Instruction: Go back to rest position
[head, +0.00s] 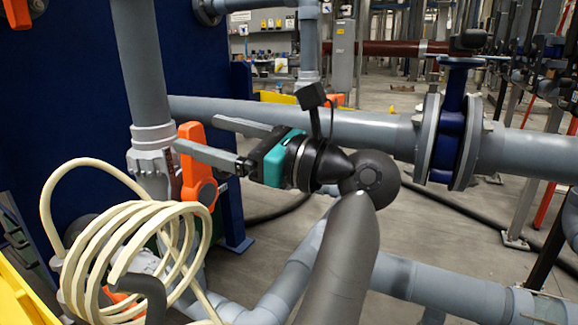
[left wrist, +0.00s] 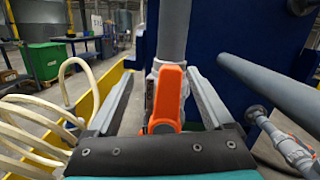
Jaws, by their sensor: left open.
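My left gripper (head: 196,133) is open and points left in the head view, its two grey fingers spread apart. An orange valve handle (head: 198,178) on a grey vertical pipe (head: 146,80) is beside the fingertips, and the near finger crosses in front of its upper part. In the left wrist view the orange handle (left wrist: 166,95) shows in the gap between the fingers of the gripper (left wrist: 162,74). Both fingers look clear of it, though its depth relative to the tips is hard to tell. My right gripper is not in view.
A coiled cream hose (head: 130,245) hangs at the lower left, near a yellow edge (head: 20,300). A thick grey horizontal pipe (head: 370,132) with a blue flanged valve (head: 452,125) runs behind my arm. A dark blue panel (head: 60,90) stands at the left. Open floor (head: 440,240) lies right.

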